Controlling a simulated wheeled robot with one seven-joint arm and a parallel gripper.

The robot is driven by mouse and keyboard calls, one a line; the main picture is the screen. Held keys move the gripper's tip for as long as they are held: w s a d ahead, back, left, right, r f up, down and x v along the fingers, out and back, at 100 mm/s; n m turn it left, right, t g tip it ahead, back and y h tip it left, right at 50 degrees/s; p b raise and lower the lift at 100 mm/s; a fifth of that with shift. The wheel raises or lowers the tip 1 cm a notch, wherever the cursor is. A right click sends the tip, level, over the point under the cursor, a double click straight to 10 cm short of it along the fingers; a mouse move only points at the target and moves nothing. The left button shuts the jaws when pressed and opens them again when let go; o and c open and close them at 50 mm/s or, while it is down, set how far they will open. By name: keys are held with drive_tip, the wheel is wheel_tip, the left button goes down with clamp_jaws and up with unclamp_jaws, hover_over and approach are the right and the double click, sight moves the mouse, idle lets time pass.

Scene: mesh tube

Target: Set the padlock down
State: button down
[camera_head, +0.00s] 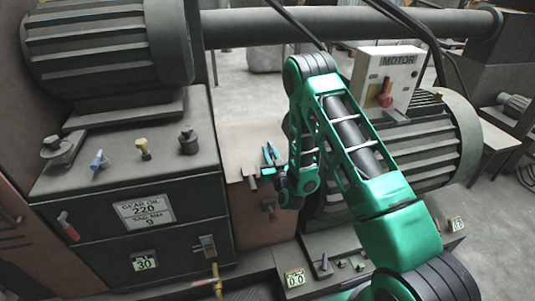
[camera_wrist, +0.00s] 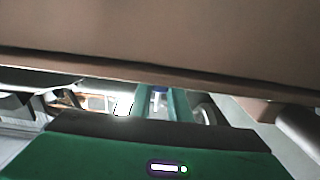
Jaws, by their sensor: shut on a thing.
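My gripper (camera_head: 270,154) is over the brown box between the dark gear oil tank and the motor, its two teal fingers close together. In the wrist view the fingers (camera_wrist: 160,100) reach away beyond the green gripper body, beneath a broad brown surface filling the top. A small pale piece (camera_wrist: 158,98) shows between them. I take it to be part of the padlock, held in my shut gripper. Its shape is too small to make out, and the padlock is not clear in the head view.
The gear oil tank (camera_head: 110,185) at left carries several caps. The motor (camera_head: 440,135) with its switch box (camera_head: 386,80) stands close right of my arm.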

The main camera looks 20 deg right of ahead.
drive_tip(key=c, duration=1.6)
unclamp_jaws()
drive_tip(key=shift+c, duration=0.2)
drive_tip(key=s, duration=1.2)
drive_tip(key=shift+r, duration=0.1)
